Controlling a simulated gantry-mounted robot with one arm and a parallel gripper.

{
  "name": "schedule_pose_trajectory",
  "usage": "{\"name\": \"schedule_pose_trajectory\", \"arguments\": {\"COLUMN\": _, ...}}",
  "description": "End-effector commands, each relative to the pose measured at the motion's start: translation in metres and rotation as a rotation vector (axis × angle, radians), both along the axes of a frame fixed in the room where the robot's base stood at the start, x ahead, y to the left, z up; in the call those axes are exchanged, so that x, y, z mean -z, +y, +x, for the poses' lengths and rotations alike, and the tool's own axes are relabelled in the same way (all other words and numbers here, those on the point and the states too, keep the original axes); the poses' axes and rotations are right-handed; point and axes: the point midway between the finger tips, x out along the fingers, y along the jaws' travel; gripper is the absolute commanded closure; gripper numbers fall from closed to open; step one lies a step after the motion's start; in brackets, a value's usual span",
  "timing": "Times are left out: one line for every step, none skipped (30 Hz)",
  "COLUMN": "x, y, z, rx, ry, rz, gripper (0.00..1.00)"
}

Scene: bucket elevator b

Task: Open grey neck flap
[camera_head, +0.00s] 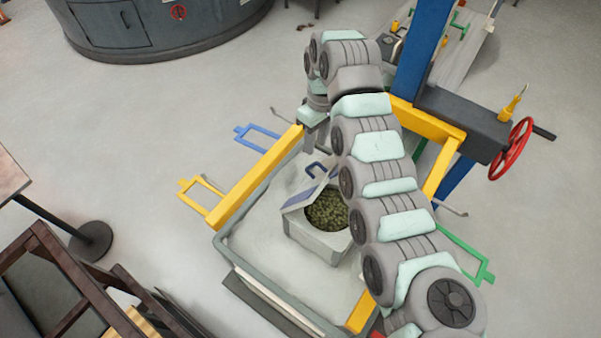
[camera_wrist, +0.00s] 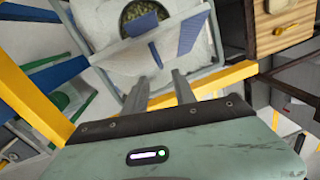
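The grey neck flap (camera_head: 303,199) stands raised and tilted at the edge of a pale box-like neck (camera_head: 316,241). The neck's round mouth is uncovered and shows greenish granular contents (camera_head: 327,211). A blue handle (camera_head: 318,168) sticks up from the flap. In the wrist view the flap (camera_wrist: 150,54) lies beyond my fingertips, with its blue handle (camera_wrist: 191,34) at the upper right of them. My gripper (camera_wrist: 160,77) is open, its two fingers apart with nothing seen between them. In the head view my gripper (camera_head: 314,138) is above the flap, partly hidden by my arm.
A yellow frame (camera_head: 258,180) surrounds the pale bag top, with blue (camera_head: 262,136) and green (camera_head: 468,254) brackets on its sides. A red handwheel (camera_head: 511,149) is at the right. Dark wooden furniture (camera_head: 65,285) stands lower left. Open floor lies to the left.

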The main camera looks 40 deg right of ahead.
Motion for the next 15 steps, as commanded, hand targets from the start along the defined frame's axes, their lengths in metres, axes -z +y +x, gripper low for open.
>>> {"name": "schedule_pose_trajectory", "arguments": {"x": -0.002, "y": -0.003, "z": -0.001, "rx": 0.005, "ry": -0.010, "rz": 0.003, "gripper": 0.68}}
{"name": "schedule_pose_trajectory", "arguments": {"x": -0.002, "y": -0.003, "z": -0.001, "rx": 0.006, "ry": -0.013, "rz": 0.004, "gripper": 0.68}}
{"name": "schedule_pose_trajectory", "arguments": {"x": -0.001, "y": -0.003, "z": -0.002, "rx": 0.008, "ry": -0.016, "rz": 0.005, "gripper": 0.68}}
{"name": "schedule_pose_trajectory", "arguments": {"x": 0.001, "y": -0.003, "z": -0.002, "rx": 0.008, "ry": -0.016, "rz": 0.005, "gripper": 0.68}}
{"name": "schedule_pose_trajectory", "arguments": {"x": 0.004, "y": -0.003, "z": -0.002, "rx": 0.008, "ry": -0.016, "rz": 0.006, "gripper": 0.68}}
{"name": "schedule_pose_trajectory", "arguments": {"x": 0.009, "y": -0.002, "z": -0.002, "rx": 0.007, "ry": -0.014, "rz": 0.008, "gripper": 0.68}}
{"name": "schedule_pose_trajectory", "arguments": {"x": 0.014, "y": -0.001, "z": -0.003, "rx": 0.007, "ry": -0.012, "rz": 0.009, "gripper": 0.68}}
{"name": "schedule_pose_trajectory", "arguments": {"x": 0.019, "y": 0.000, "z": -0.003, "rx": 0.007, "ry": -0.011, "rz": 0.010, "gripper": 0.68}}
{"name": "schedule_pose_trajectory", "arguments": {"x": 0.026, "y": 0.001, "z": -0.004, "rx": 0.007, "ry": -0.009, "rz": 0.012, "gripper": 0.68}}
{"name": "schedule_pose_trajectory", "arguments": {"x": 0.031, "y": 0.001, "z": -0.004, "rx": 0.007, "ry": -0.008, "rz": 0.011, "gripper": 0.68}}
{"name": "schedule_pose_trajectory", "arguments": {"x": 0.036, "y": 0.001, "z": -0.003, "rx": 0.007, "ry": -0.011, "rz": 0.009, "gripper": 0.68}}
{"name": "schedule_pose_trajectory", "arguments": {"x": 0.044, "y": 0.002, "z": -0.003, "rx": 0.008, "ry": -0.010, "rz": 0.008, "gripper": 0.68}}
{"name": "schedule_pose_trajectory", "arguments": {"x": 0.050, "y": 0.002, "z": -0.004, "rx": 0.008, "ry": -0.009, "rz": 0.008, "gripper": 0.68}}
{"name": "schedule_pose_trajectory", "arguments": {"x": 0.056, "y": 0.003, "z": -0.004, "rx": 0.007, "ry": -0.009, "rz": 0.008, "gripper": 0.68}}
{"name": "schedule_pose_trajectory", "arguments": {"x": 0.064, "y": 0.003, "z": -0.004, "rx": 0.007, "ry": -0.009, "rz": 0.007, "gripper": 0.68}}
